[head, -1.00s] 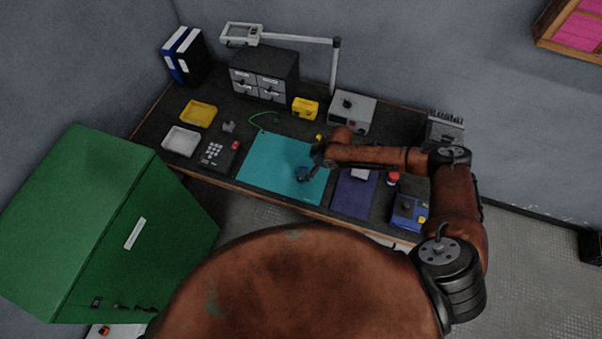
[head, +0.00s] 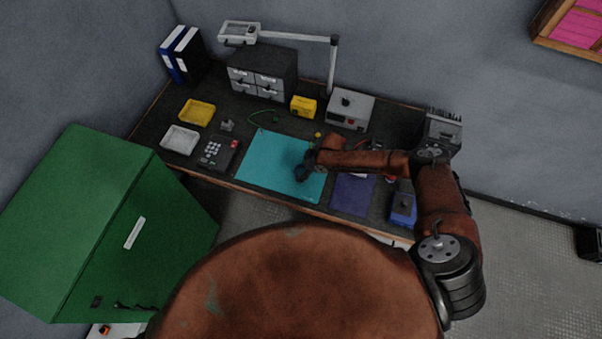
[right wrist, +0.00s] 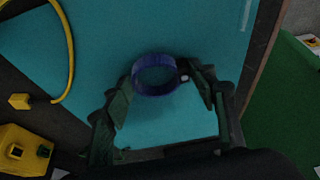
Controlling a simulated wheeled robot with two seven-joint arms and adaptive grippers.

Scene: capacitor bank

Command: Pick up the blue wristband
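The blue wristband (right wrist: 155,75) is a small dark blue ring with a pale stud on its right side. In the right wrist view it shows over the teal mat (right wrist: 160,30), between the two fingertips of my right gripper (right wrist: 162,80). The fingers look open around it, with narrow gaps on either side; contact is hard to judge. In the head view my right gripper (head: 304,172) is low over the right part of the mat (head: 262,160) and largely hides the wristband. My left gripper is not in view.
A dark blue mat (head: 352,194) and a blue box (head: 403,207) lie to the right. A keypad (head: 220,154), a white tray (head: 180,140) and a yellow tray (head: 197,112) are to the left. A yellow box (head: 303,106) and grey device (head: 350,109) stand behind. The mat's left part is clear.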

